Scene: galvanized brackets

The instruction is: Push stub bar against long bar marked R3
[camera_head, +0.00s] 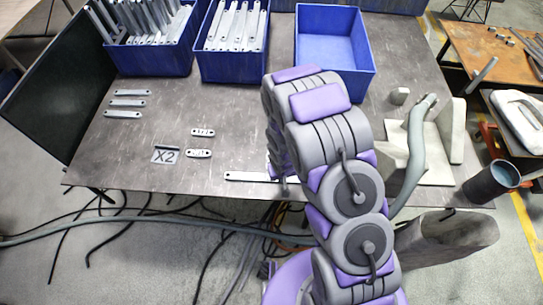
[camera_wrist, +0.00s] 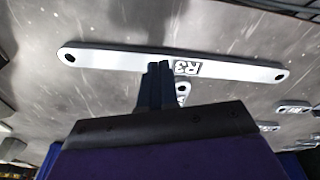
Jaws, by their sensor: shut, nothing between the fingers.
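The long bar marked R3 (camera_wrist: 110,58) lies flat across the wrist view, pale metal with a hole at each end. In the head view its left part (camera_head: 245,177) shows near the table's front edge; my arm hides the rest. A stub bar (camera_wrist: 184,89) shows just below the long bar, beside my fingers, mostly hidden by my gripper. I cannot tell whether the two bars touch. My gripper (camera_wrist: 159,68) is shut and empty, its tips at the long bar's near edge, left of the R3 mark. Contact is unclear.
Two small marked bars (camera_head: 203,132) (camera_head: 198,153) and an X2 plate (camera_head: 165,154) lie left of my arm. Several plain bars (camera_head: 126,103) lie farther left. Blue bins (camera_head: 335,57) line the back. A grey pipe (camera_head: 417,150) stands on the right.

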